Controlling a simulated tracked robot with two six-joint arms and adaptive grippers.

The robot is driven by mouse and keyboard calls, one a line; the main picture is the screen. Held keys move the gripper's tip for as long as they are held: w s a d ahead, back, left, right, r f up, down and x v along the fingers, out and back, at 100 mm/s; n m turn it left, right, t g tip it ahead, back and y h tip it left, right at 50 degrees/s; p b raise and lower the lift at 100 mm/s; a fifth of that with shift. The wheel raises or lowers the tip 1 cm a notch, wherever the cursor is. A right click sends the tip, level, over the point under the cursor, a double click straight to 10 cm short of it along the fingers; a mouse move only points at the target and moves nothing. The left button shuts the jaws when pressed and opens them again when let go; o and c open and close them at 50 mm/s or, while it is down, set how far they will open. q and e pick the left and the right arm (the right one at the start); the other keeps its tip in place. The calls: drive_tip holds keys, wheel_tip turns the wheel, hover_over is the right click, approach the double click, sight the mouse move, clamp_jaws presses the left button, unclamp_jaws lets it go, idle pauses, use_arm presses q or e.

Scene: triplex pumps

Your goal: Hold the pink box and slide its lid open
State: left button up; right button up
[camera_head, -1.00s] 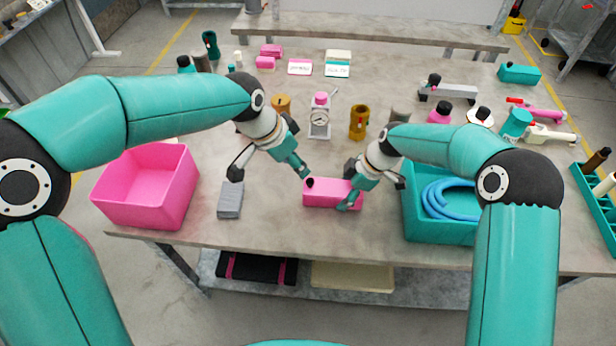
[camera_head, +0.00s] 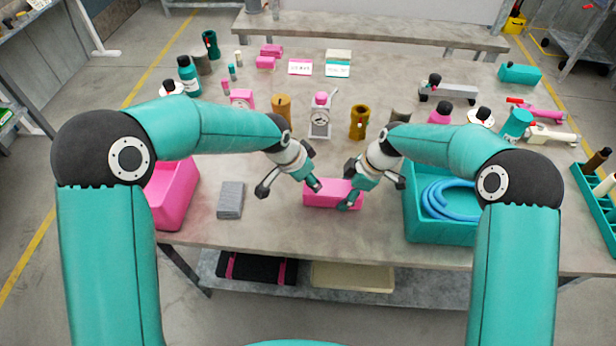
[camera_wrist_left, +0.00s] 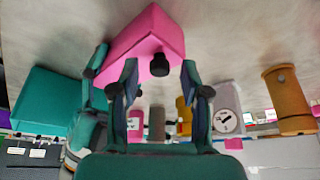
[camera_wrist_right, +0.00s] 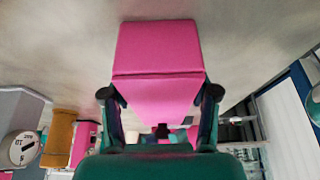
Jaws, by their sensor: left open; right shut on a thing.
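The pink box (camera_head: 325,199) lies on the table near its front edge. My right gripper (camera_head: 349,201) is shut on the box's right part; in the right wrist view its fingers stand on both sides of the box (camera_wrist_right: 158,48), with a seam across it. A black knob (camera_wrist_left: 160,66) sticks out of the box in the left wrist view. My left gripper (camera_head: 315,184) is open at the box's left end and hides the knob in the head view. In the left wrist view its fingers (camera_wrist_left: 160,82) stand apart with the knob between and a little beyond them.
A grey block (camera_head: 230,200) and a large pink bin (camera_head: 174,195) are to the left. A teal bin with a blue hose (camera_head: 440,232) stands close on the right. A dial gauge (camera_head: 320,118) and a brass cylinder (camera_head: 359,120) stand behind. The front table strip is bare.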

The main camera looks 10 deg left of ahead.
use_arm(q)
clamp_jaws()
idle(0.3)
drive_tip(key=a, duration=0.6)
drive_tip(key=shift+a, duration=0.4)
unclamp_jaws()
